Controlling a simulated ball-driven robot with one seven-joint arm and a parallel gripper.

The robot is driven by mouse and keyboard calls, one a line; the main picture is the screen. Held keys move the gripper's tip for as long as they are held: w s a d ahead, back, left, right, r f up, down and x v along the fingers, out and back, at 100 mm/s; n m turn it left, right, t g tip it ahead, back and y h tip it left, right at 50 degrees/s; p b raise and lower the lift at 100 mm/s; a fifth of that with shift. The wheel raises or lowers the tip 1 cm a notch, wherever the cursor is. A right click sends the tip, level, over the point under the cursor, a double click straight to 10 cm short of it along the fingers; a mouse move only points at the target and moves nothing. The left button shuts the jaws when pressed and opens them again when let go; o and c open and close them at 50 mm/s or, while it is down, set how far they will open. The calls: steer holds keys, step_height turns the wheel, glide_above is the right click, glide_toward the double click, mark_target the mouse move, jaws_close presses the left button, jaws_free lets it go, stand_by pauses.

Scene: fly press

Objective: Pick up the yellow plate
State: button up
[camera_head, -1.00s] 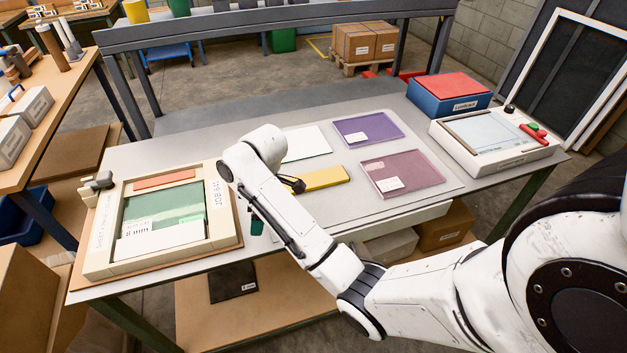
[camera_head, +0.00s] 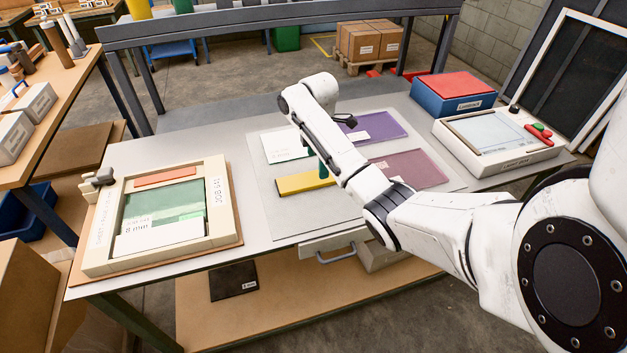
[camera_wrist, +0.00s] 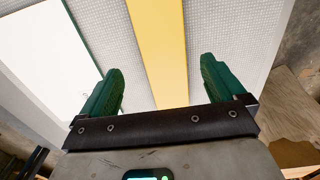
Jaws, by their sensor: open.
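The yellow plate (camera_head: 300,184) lies flat on the pale mat on the table, its right part hidden behind my arm in the head view. In the wrist view the yellow plate (camera_wrist: 160,40) runs as a long strip up the picture, between my two green fingers. My gripper (camera_wrist: 160,88) is open and empty, with a gap between each finger and the plate's edges. In the head view only a bit of green finger of my gripper (camera_head: 323,165) shows beside my arm, over the plate's right part. How high the fingertips are above the plate I cannot tell.
A white sheet (camera_head: 285,146) lies behind the yellow plate, with a purple plate (camera_head: 385,126) and a mauve plate (camera_head: 424,168) to the right. A cream framed tray (camera_head: 100,262) stands at the left. A blue box with red lid (camera_head: 455,97) and a lightbox (camera_head: 490,165) stand at the right.

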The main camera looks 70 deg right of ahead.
mark_target(313, 180)
steer(key=f, duration=0.2)
steer(key=f+p, duration=0.1)
steer(key=f, duration=0.2)
steer(key=shift+s+a+f, duration=0.1)
steer(key=shift+s+a, duration=0.05)
steer(key=shift+a, duration=0.05)
steer(key=c, duration=1.2)
steer(key=shift+c, duration=0.2)
